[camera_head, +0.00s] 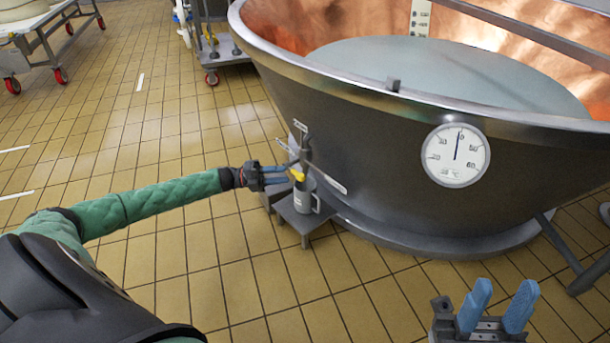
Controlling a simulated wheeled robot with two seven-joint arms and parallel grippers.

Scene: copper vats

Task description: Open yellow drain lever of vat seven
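A large vat (370,150) with a dark metal outside and copper inside fills the right side, with pale liquid in it. A small yellow drain lever (297,175) shows low on its left side. My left gripper (290,172) reaches in from the left with its blue fingers at the lever. The fingers look apart, but I cannot tell whether they touch or enclose the lever. My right gripper (498,306) is at the bottom right, its blue fingers spread and empty, away from the lever. No vat number is readable.
A grey mug (305,197) stands on a small low stand (296,222) below the lever. A round dial gauge (456,155) is on the vat's front. Wheeled carts (222,55) stand at the back left. The tiled floor on the left is mostly clear.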

